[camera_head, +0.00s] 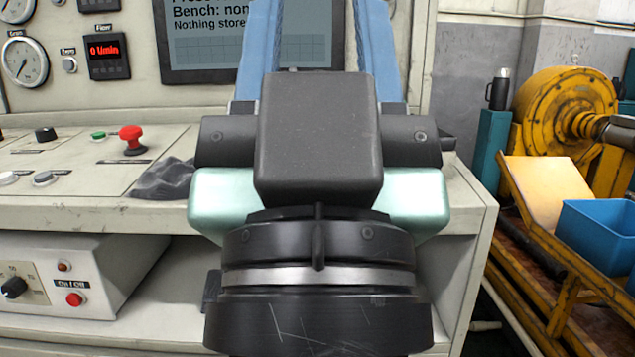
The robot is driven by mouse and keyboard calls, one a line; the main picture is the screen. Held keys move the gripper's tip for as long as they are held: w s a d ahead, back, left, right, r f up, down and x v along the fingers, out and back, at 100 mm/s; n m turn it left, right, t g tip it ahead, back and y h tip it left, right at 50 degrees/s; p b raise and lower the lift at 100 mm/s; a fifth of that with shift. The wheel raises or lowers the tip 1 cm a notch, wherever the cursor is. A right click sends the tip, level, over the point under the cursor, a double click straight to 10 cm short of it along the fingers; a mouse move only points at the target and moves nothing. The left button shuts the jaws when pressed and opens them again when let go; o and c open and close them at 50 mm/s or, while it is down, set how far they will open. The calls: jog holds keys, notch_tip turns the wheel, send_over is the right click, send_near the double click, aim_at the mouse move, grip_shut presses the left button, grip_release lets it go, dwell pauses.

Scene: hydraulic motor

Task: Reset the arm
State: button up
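My own arm fills the middle of the picture. Its black round joint with a silver ring, a dark rounded housing and pale green covers are close to the camera. Two blue bars rise from it and leave the top edge of the view. I see no gripper or fingertips, so what the gripper holds cannot be told. My arm hides the middle of the grey test bench (75,218) and part of the screen (207,50). The visible screen text includes "Bench: non" and "Nothing store", both cut off by the arm.
Left on the bench are a red knob (132,140), a dark cloth (163,181) and a control box (60,275) below. A flow display (104,51) reads 0 l/min. At right stand a yellow machine (548,100), a blue bin (600,235) and a black flask (498,90).

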notch_tip(320, 180, up, 36)
jog(key=p, duration=3.5)
jog(key=shift+p, duration=0.3)
jog(key=shift+a+f, duration=0.1)
jog(key=shift+f, duration=0.05)
